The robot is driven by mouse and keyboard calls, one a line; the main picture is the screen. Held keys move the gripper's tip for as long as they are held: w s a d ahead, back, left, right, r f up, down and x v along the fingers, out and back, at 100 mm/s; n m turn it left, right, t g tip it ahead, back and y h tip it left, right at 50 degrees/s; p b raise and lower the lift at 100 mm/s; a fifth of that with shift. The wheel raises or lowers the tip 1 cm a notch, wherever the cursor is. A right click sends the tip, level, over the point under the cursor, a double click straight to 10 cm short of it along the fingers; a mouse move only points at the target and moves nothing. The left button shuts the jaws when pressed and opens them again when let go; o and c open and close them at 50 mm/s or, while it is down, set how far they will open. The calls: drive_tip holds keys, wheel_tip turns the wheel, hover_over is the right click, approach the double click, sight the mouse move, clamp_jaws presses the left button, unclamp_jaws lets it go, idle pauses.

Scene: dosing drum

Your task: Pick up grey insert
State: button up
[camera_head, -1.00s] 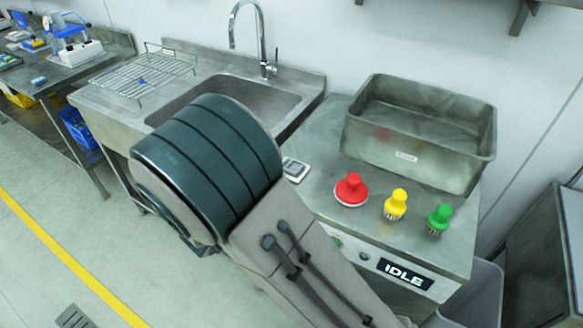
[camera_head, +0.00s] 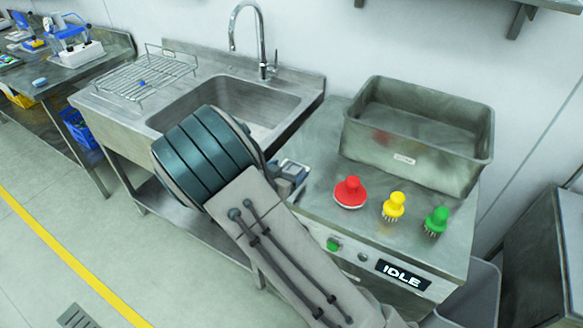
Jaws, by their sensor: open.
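I cannot make out a grey insert for certain in this view. My gripper (camera_head: 289,177) shows only in part, past the end of my dark teal and grey arm, over the left end of the steel counter. It is open. Its fingertips are mostly hidden, and I see nothing held. Red (camera_head: 349,192), yellow (camera_head: 393,206) and green (camera_head: 437,221) knobbed pieces stand in a row on the counter, right of my gripper and apart from it.
A deep steel bin (camera_head: 418,160) stands at the back of the counter (camera_head: 325,150). A panel reads IDLE (camera_head: 403,274). Floor at left is clear.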

drive_tip(key=shift+w+d+f, duration=0.1)
drive_tip(key=shift+w+d, duration=0.05)
drive_tip(key=shift+w, duration=0.15)
drive_tip(key=c, duration=1.1)
drive_tip(key=shift+o, duration=0.2)
